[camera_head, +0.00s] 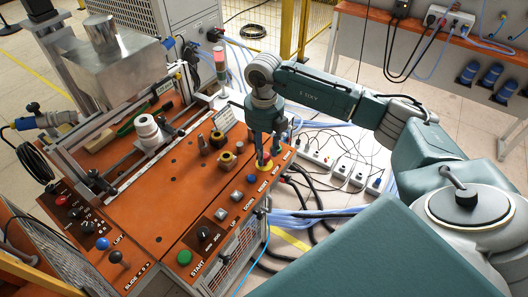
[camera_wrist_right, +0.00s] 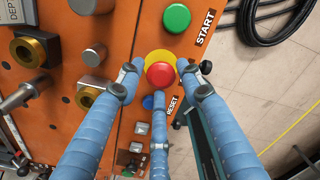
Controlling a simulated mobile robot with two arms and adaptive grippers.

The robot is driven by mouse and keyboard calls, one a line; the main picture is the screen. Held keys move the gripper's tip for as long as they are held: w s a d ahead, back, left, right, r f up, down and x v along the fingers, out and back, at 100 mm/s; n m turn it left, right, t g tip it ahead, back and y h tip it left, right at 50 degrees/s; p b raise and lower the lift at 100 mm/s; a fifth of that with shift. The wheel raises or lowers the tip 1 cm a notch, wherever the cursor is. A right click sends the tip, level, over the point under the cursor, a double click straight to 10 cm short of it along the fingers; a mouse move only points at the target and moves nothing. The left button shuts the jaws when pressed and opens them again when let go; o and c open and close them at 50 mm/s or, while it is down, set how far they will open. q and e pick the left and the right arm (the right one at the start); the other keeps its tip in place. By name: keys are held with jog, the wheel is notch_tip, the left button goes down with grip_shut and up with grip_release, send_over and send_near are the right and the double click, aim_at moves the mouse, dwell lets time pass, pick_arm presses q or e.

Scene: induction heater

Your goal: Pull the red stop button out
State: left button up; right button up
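The red stop button (camera_wrist_right: 160,75) is a round cap on a yellow ring (camera_wrist_right: 160,62), set in the orange panel (camera_wrist_right: 120,20). In the head view the yellow ring (camera_head: 264,167) shows at the panel's right side, and the red cap is hidden behind my gripper fingers. My right gripper (camera_head: 262,150) points down over this ring. In the wrist view its three blue fingers (camera_wrist_right: 158,80) stand around the red cap, with small gaps visible between cap and fingertips. The gripper is open. My left gripper is not in view.
A green START button (camera_wrist_right: 177,18) and a blue RESET button (camera_wrist_right: 148,102) flank the stop button. Brass-coloured fittings (camera_head: 227,160) stand left of my gripper on the panel. Power strips and cables (camera_head: 335,160) lie on the floor to the right.

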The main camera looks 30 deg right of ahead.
aim_at(265, 156)
jog(key=shift+o, duration=0.3)
jog(key=shift+s, duration=0.15)
notch_tip(265, 156, up, 12)
dwell(0.4)
dwell(0.4)
